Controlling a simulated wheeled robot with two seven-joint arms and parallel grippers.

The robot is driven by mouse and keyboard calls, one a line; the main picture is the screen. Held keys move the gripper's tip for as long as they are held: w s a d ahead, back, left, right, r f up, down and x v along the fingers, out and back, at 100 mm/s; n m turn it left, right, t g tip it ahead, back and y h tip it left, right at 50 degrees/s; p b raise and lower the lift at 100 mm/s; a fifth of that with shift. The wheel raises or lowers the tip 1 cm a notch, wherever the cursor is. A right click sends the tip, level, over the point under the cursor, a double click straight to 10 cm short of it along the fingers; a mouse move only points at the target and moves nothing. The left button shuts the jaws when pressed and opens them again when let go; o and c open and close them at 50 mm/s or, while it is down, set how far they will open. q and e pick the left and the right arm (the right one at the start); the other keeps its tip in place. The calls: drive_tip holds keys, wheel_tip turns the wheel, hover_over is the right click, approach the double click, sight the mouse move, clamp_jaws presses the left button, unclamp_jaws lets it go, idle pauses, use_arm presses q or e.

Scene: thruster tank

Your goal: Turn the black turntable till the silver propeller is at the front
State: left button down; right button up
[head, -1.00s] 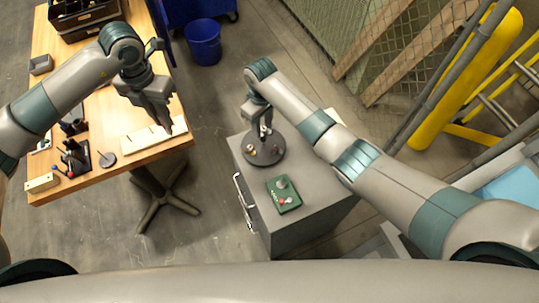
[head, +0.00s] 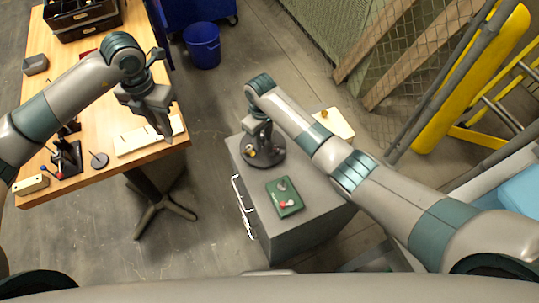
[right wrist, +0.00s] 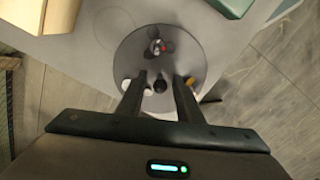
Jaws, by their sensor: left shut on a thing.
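The black turntable (head: 264,161) sits on the grey cabinet, and its disc (right wrist: 185,50) fills the middle of the right wrist view. A white piece (right wrist: 127,86) and a dark piece (right wrist: 160,86) are near the fingers. My right gripper (right wrist: 163,78) is open over the disc, its fingers either side of the dark piece; it partly hides the disc in the head view. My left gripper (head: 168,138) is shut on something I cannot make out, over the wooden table.
A green box (head: 285,196) lies on the grey cabinet (head: 310,205), in front of the turntable. A cream board (head: 135,141) and a dark stand (head: 68,158) are on the wooden table (head: 105,120). A blue bin (head: 202,47) stands on the floor. A yellow post (head: 470,80) is at right.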

clamp_jaws()
use_arm(q)
drive_tip(key=shift+r, duration=0.15)
drive_tip(key=shift+r+p, duration=0.25)
drive_tip(key=shift+p, duration=0.15)
use_arm(e)
drive_tip(key=shift+r+n, duration=0.1)
drive_tip(key=shift+n, duration=1.6)
use_arm(q)
drive_tip(key=shift+r, duration=0.15)
